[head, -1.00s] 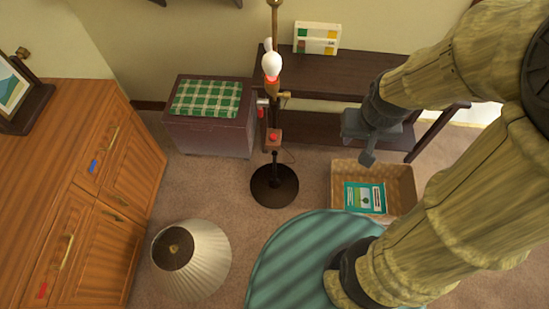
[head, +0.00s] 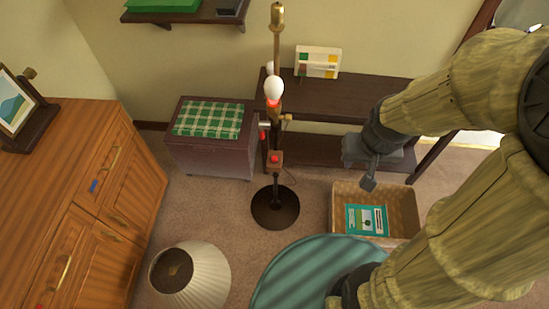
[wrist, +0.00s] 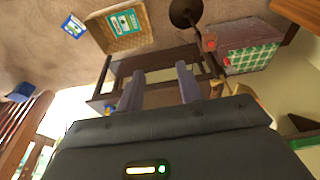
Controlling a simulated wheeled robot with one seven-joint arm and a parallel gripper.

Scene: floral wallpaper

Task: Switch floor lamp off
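The floor lamp stands upright in the middle of the head view, with a bare white bulb (head: 274,88), a brass pole (head: 277,40) and a round dark base (head: 275,208). A red button (head: 275,158) sits on a small box on its pole, and another red part (head: 263,135) is just above. I cannot tell whether the bulb is lit. My gripper (head: 369,182) is to the right of the lamp, apart from it. In the wrist view my gripper (wrist: 160,88) has its two fingers spread, with nothing between them. The lamp's base (wrist: 185,12) and red button (wrist: 211,43) show upper right there.
A dark low table (head: 350,97) is behind the lamp and a chest with a plaid cloth (head: 208,119) left of it. A wicker basket (head: 403,208), a teal round top (head: 300,275) and a loose lampshade (head: 200,278) are nearer. A wooden cabinet (head: 60,180) is left.

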